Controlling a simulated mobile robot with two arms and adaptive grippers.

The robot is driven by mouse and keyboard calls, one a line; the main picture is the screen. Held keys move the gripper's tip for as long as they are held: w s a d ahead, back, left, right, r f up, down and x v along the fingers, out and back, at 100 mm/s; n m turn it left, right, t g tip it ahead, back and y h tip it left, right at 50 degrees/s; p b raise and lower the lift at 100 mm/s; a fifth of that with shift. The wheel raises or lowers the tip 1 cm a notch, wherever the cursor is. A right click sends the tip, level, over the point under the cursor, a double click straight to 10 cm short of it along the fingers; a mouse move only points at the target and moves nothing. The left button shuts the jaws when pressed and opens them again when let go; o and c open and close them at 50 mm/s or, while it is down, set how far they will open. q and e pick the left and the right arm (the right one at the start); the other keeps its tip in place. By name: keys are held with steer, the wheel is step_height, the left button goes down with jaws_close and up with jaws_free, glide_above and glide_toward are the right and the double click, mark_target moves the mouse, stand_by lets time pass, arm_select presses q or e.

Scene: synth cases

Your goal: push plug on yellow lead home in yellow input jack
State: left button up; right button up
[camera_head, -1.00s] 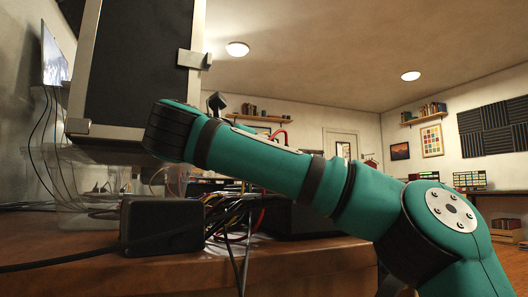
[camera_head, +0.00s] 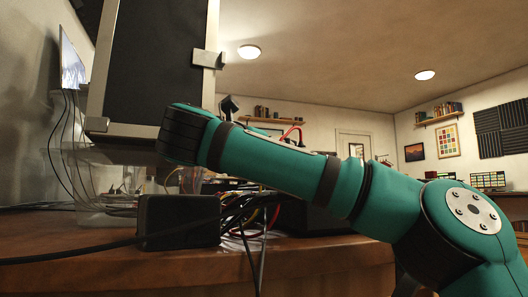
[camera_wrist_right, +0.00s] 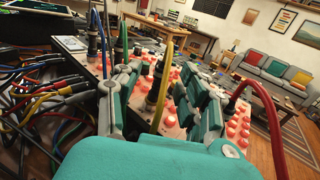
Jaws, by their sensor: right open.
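In the right wrist view a yellow lead (camera_wrist_right: 169,55) arches up from its plug (camera_wrist_right: 155,92), which stands upright on a pale panel (camera_wrist_right: 90,62) of orange-red knobs. My right gripper (camera_wrist_right: 160,80) is open, its teal-and-grey fingers apart on either side of this plug. I cannot tell whether they touch it. The yellow input jack is hidden under the plug and fingers, so how deep the plug sits cannot be seen. In the head view my right arm reaches in from the right and its gripper is hidden. My left gripper is in neither current view.
A blue lead (camera_wrist_right: 100,40) and a green lead (camera_wrist_right: 120,38) stand left of the plug, a red lead (camera_wrist_right: 262,95) arches at the right. Tangled cables (camera_wrist_right: 35,95) crowd the left. In the head view a black box (camera_head: 178,221) sits on the wooden bench (camera_head: 200,270).

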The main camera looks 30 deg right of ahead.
steer(key=v, duration=1.1)
steer(key=shift+a, duration=0.25)
steer(key=shift+s, duration=0.15)
